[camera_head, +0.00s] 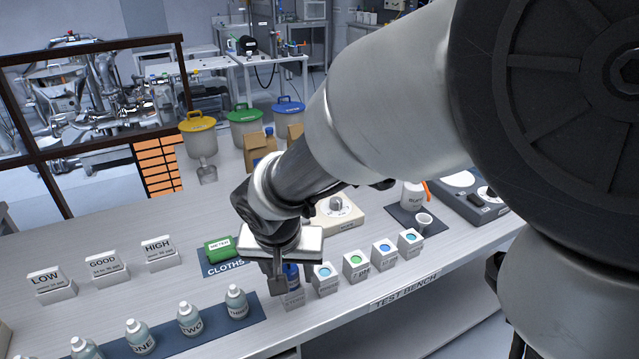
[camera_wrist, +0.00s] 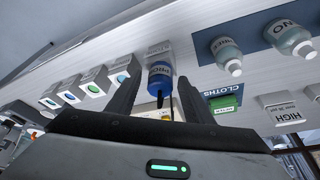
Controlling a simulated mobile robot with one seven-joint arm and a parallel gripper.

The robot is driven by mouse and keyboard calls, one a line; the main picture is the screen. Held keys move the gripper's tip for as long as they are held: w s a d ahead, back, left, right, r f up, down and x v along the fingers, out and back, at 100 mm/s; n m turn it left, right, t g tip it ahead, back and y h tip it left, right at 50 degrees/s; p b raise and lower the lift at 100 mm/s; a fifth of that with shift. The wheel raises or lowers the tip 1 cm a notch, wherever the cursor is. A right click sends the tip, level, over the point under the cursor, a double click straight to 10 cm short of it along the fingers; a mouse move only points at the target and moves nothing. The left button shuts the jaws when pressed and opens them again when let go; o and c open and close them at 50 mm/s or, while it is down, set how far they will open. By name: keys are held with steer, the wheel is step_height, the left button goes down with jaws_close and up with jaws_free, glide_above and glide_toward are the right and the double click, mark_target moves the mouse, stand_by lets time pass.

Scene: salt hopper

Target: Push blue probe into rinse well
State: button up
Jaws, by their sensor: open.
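The blue probe (camera_head: 292,274) is upright at a grey-white block (camera_head: 293,300) near the front edge of the bench, partly hidden by my gripper in the head view. In the wrist view the blue probe (camera_wrist: 160,76) shows its label and a dark thin part, with a pale block (camera_wrist: 158,50) directly behind it. The block's lettering is too small to read, and how deep the probe sits cannot be told. My gripper (camera_head: 284,284) is open and points down, with its two fingers on either side of the probe. I cannot tell whether they touch it.
White blocks with coloured round tops (camera_head: 357,265) stand in a row just right. Several bottles (camera_head: 190,318) stand on a dark mat at front left. A green box (camera_head: 217,248) is on the cloths mat to the left. LOW, GOOD and HIGH blocks stand further left.

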steer(key=shift+c, duration=0.2)
jaws_close()
steer(key=shift+r, duration=0.15)
steer(key=shift+r+p, duration=2.6)
steer(key=shift+r, duration=1.35)
